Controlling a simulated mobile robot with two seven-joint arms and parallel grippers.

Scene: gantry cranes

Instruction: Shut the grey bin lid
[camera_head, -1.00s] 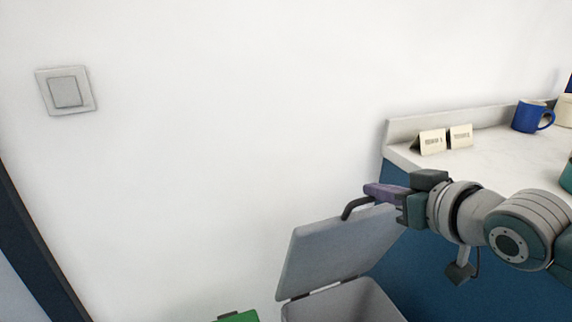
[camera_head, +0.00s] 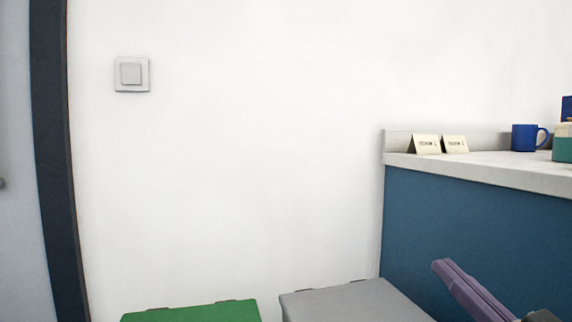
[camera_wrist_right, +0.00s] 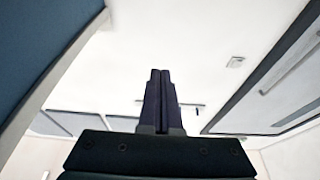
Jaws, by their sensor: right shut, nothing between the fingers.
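The grey bin's lid (camera_head: 352,303) lies flat at the bottom of the head view, against the white wall and beside the blue counter. It looks shut, and the bin's body below it is out of frame. My right gripper (camera_head: 443,268) is at the lower right of the head view, apart from the lid and in front of the counter side. Its fingers are together and empty. In the right wrist view the fingers (camera_wrist_right: 160,75) point up toward the ceiling, closed against each other. My left gripper is not in view.
A green bin lid (camera_head: 195,312) lies flat left of the grey one. A light switch (camera_head: 132,74) is on the wall.

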